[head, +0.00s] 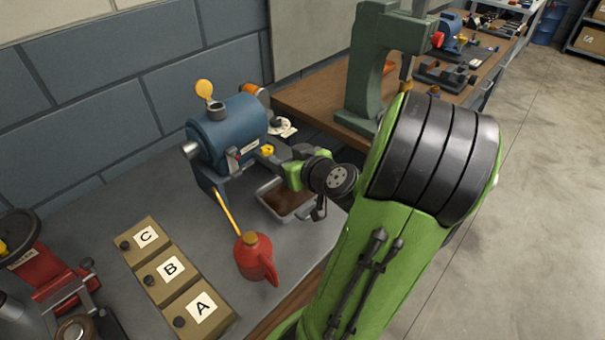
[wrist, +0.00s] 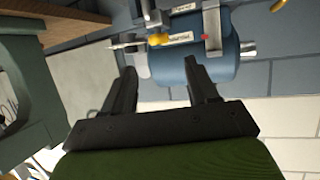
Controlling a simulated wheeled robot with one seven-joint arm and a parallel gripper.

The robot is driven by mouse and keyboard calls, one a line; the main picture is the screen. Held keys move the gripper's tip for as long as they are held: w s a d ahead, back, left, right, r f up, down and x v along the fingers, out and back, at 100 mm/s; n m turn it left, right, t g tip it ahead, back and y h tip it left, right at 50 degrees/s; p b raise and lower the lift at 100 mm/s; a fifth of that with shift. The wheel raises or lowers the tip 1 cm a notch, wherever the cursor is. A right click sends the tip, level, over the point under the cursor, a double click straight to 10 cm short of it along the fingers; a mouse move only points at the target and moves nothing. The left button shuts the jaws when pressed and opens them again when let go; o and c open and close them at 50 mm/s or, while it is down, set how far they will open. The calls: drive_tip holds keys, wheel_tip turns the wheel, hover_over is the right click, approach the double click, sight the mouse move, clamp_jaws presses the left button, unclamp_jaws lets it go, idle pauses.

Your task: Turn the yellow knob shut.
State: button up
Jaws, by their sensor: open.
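A blue cylindrical casing (head: 228,133) stands on the grey bench against the wall. A small yellow knob (head: 267,150) sits low on its right side, close to my gripper (head: 282,157). In the wrist view the yellow knob (wrist: 158,39) shows beyond the fingertips, roughly midway between them in the picture. My gripper (wrist: 160,62) is open with nothing between its fingers. It appears apart from the knob, though the exact gap is hard to judge. The casing (wrist: 178,68) partly shows between and behind the fingers. A larger yellow-orange round piece (head: 203,89) stands on top of the casing.
A metal tray (head: 268,208) with brown contents lies below my gripper. A red oil can (head: 256,258) with a long yellow spout stands in front of the casing. Boxes marked A, B and C (head: 158,268) stand at left. A green press (head: 365,75) stands behind my arm.

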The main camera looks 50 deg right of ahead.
drive_tip(key=b+v, duration=0.2)
drive_tip(key=v, duration=0.5)
drive_tip(key=shift+b, duration=0.35)
drive_tip(key=shift+w+a, duration=0.1)
